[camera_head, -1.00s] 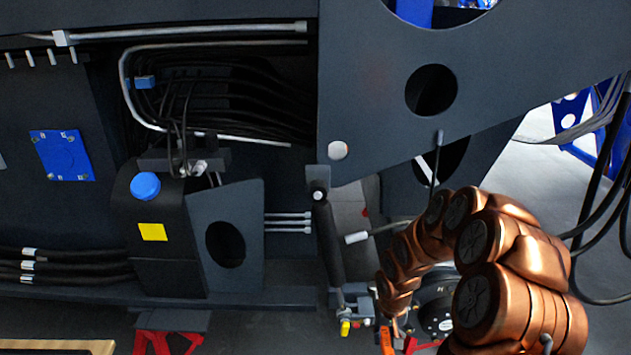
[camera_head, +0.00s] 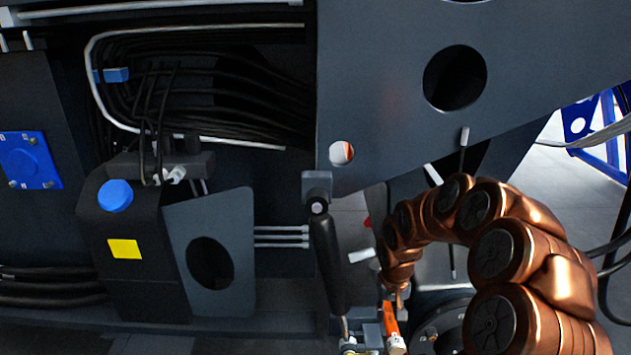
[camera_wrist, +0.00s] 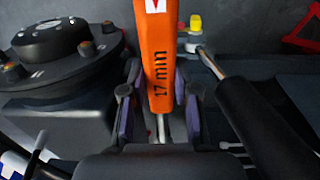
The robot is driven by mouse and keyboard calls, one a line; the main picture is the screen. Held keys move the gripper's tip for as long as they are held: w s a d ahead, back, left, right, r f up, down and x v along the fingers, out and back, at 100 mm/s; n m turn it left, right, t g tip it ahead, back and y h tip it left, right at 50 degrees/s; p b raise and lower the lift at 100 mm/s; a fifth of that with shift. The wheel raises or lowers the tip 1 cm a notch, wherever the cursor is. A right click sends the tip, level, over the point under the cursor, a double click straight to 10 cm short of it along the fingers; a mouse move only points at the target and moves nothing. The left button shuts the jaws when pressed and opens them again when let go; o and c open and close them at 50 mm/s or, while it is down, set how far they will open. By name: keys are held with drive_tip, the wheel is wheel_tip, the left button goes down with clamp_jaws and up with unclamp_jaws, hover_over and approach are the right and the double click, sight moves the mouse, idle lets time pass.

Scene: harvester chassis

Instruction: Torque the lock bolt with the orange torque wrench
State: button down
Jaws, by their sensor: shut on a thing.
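The orange torque wrench (camera_wrist: 158,55) runs up the middle of the wrist view, with "17 min" printed on its body. My gripper (camera_wrist: 158,110) is shut on it, with a purple-padded finger on either side. The wrench's far end runs out of the top of the wrist view. In the head view the orange wrench (camera_head: 391,318) shows below the end of my copper-coloured arm, close to the lower edge. I cannot make out the lock bolt in either view.
A black cylinder (camera_head: 327,262) hangs just left of the wrench; it also shows in the wrist view (camera_wrist: 262,125). A yellow-capped fitting (camera_wrist: 195,24) and a round dark hub (camera_wrist: 55,48) lie close by. The large dark chassis plate (camera_head: 390,80) stands above my arm.

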drive_tip(key=b, duration=0.3)
drive_tip(key=shift+w+a+r, duration=0.15)
drive_tip(key=shift+w+r, duration=0.15)
drive_tip(key=shift+w, duration=0.05)
drive_tip(key=shift+r, duration=0.45)
